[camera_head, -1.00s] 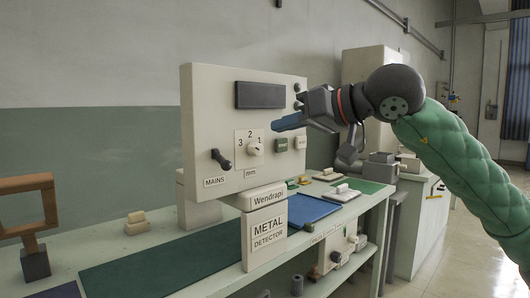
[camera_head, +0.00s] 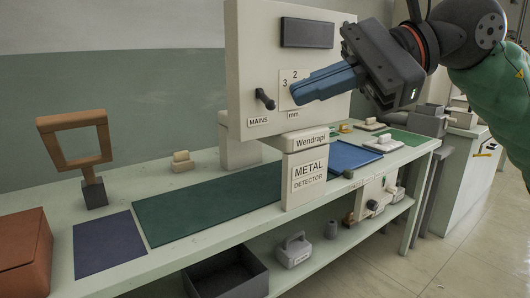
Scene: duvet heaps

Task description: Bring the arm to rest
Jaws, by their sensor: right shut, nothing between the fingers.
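My right gripper (camera_head: 300,92) comes in from the upper right on my green-sleeved arm (camera_head: 490,105). Its blue fingers are shut with nothing between them. They point left in front of the panel of the metal detector (camera_head: 262,60) and cover part of its dial. I cannot tell whether the fingertips touch the panel. The black mains switch (camera_head: 265,99) on the panel is left of the fingertips. A dark display (camera_head: 307,33) sits above. My left gripper is out of view.
The bench (camera_head: 60,205) carries a green mat (camera_head: 205,205), a wooden frame on a stand (camera_head: 80,150), a brown box (camera_head: 22,250) and a blue mat (camera_head: 352,155). A dark open bin (camera_head: 225,275) and a grey weight (camera_head: 293,250) are on the shelf below. Open floor lies at the right.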

